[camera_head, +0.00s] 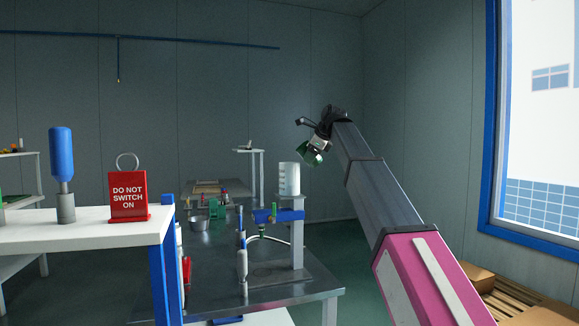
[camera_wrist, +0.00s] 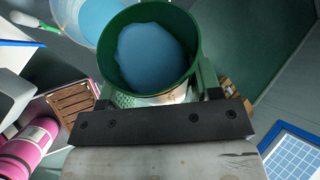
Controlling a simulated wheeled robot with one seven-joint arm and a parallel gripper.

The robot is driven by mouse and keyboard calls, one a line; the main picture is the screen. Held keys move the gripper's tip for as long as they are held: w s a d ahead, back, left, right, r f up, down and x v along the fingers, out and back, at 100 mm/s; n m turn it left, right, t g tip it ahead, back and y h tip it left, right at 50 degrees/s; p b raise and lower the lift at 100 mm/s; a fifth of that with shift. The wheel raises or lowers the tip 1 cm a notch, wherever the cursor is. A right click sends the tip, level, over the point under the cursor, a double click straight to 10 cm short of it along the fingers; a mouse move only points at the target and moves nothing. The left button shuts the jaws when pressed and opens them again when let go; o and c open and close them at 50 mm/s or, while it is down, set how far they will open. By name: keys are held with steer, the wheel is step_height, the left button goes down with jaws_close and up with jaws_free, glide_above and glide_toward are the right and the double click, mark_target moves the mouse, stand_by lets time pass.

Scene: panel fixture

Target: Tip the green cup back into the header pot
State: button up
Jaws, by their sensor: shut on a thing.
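The green cup (camera_head: 311,157) is tilted in my gripper (camera_head: 317,146), up and to the right of the header pot in the head view. In the wrist view, my gripper (camera_wrist: 157,88) is shut around the green cup (camera_wrist: 195,48), one finger on each side, and blue liquid shows inside the cup. The header pot (camera_head: 289,179) is a whitish, marked beaker on a grey post. What looks like its clear rim (camera_wrist: 63,14), with blue inside, shows at the upper left of the wrist view, partly behind the cup.
A blue valve body (camera_head: 278,215) sits on the fixture below the pot. Air around the cup is clear.

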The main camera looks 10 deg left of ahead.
steer(key=shift+a+r+h, duration=0.15)
steer(key=shift+r+h, duration=0.15)
steer(key=shift+h, duration=0.1)
steer(key=shift+f+n+t+h+p, duration=0.3)
steer(key=shift+n+t+h+p, duration=0.1)
steer(key=shift+h, duration=0.4)
stand_by(0.7)
steer(key=shift+s+a+r+n+t+h+p, duration=0.15)
steer(key=shift+r+n+t+h+p, duration=0.35)
steer(key=shift+r+h+p, duration=0.6)
stand_by(3.0)
steer(key=shift+s+a+r+n+t+h, duration=0.1)
steer(key=shift+s+a+n+t+h, duration=0.1)
steer(key=shift+a+h, duration=0.2)
steer(key=shift+s+a+r+n+t+h, duration=0.1)
steer(key=shift+a+t+h, duration=0.15)
steer(key=shift+h, duration=0.25)
stand_by(1.1)
